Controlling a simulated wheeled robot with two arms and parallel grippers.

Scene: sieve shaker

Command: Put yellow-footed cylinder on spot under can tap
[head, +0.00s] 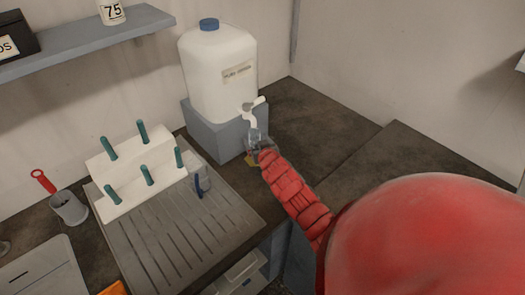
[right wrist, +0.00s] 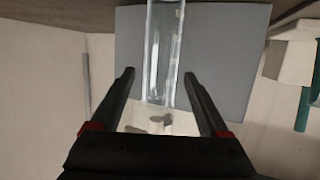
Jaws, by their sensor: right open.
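The clear cylinder (head: 254,136) stands upright under the can tap (head: 249,108), with a bit of its yellow foot (head: 249,160) showing beside my gripper. The white can (head: 218,75) with a blue cap sits on a grey block. My right gripper (head: 262,153) is at the cylinder, partly hidden by its own arm. In the right wrist view, which is upside down, the open fingers (right wrist: 159,76) are on either side of the glass (right wrist: 164,50), with gaps visible. The foot and the spot under it are hidden there. My left gripper is not in view.
A grey drainboard (head: 183,262) with a white peg rack (head: 135,172) lies left of the can. A clear vessel with a blue part (head: 199,178) stands by the rack. A grey cup (head: 68,208) is farther left. The counter right of the can (head: 325,118) is clear.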

